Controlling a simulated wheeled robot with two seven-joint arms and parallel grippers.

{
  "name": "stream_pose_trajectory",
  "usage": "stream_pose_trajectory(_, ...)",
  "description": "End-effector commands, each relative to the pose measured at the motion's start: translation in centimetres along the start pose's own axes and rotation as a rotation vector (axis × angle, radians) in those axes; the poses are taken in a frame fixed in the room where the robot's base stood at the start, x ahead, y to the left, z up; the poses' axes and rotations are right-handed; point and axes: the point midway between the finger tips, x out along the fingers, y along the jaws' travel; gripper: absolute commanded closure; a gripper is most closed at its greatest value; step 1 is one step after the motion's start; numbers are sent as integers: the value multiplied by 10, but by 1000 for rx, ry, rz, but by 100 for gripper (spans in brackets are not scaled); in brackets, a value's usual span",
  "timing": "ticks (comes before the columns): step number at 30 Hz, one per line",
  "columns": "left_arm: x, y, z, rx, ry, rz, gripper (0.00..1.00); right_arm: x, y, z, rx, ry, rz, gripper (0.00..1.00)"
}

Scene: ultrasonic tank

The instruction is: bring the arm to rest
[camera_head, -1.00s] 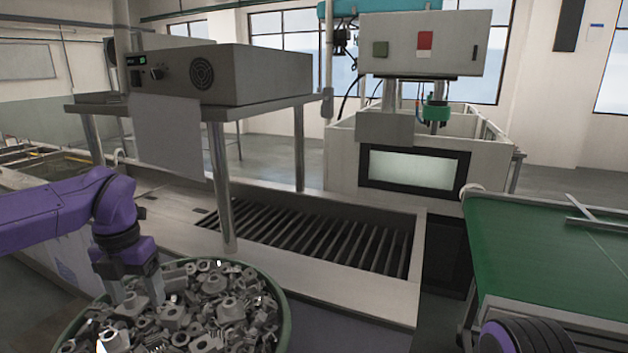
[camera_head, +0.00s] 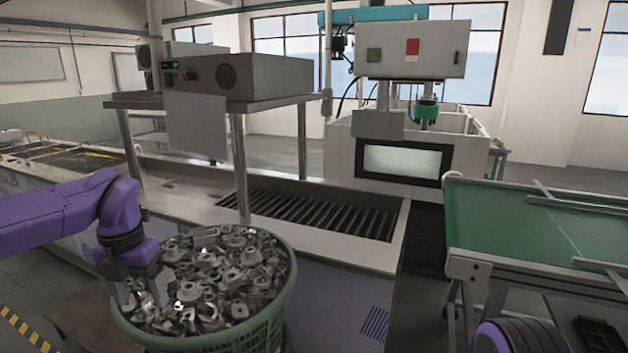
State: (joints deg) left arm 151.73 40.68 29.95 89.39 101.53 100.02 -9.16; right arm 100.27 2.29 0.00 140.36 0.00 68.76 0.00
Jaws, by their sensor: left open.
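My left arm comes in from the left, and its gripper (camera_head: 143,294) points down at the left side of a green basket (camera_head: 272,318). The basket is filled with grey metal parts (camera_head: 228,275). The left gripper is open, with its fingertips at the level of the parts near the rim; I cannot tell whether they touch any part. At the bottom right, a purple and black link of mine shows, but my right gripper is out of view.
A long metal tank bench with a slatted section (camera_head: 308,214) runs behind the basket. A control box (camera_head: 240,77) stands on a shelf above it. A machine with a window (camera_head: 402,162) is behind. A green conveyor (camera_head: 510,222) stands at the right.

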Motion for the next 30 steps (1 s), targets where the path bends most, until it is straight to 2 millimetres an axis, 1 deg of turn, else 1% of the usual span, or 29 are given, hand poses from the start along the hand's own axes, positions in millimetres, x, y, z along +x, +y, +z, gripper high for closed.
stream_pose_trajectory(1, 0, 0, 0, 0, 0, 0, 28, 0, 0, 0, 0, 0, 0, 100)
stream_pose_trajectory(11, 63, 20, -6, 106, 70, 239, 28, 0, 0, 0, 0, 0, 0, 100)
stream_pose_trajectory(13, 79, 26, -9, 148, 90, 306, 28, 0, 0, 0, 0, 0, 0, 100)
stream_pose_trajectory(17, 122, 38, -17, 283, 143, 475, 28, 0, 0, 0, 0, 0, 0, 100)
stream_pose_trajectory(18, 137, 42, -20, 344, 162, 536, 28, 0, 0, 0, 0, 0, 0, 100)
stream_pose_trajectory(20, 161, 47, -26, 447, 191, 626, 28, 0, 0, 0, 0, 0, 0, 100)
stream_pose_trajectory(23, 207, 54, -42, 693, 249, 780, 28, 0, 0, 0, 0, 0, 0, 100)
stream_pose_trajectory(24, 228, 55, -51, 825, 273, 836, 28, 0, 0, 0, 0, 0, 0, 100)
stream_pose_trajectory(26, 265, 52, -71, 1073, 309, 905, 28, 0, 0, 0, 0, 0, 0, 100)
stream_pose_trajectory(27, 292, 46, -90, 1273, 329, 929, 28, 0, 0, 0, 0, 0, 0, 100)
stream_pose_trajectory(29, 331, 34, -126, 1583, 345, 915, 28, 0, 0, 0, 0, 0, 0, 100)
stream_pose_trajectory(30, 352, 24, -152, 1773, 346, 875, 28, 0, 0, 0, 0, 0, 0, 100)
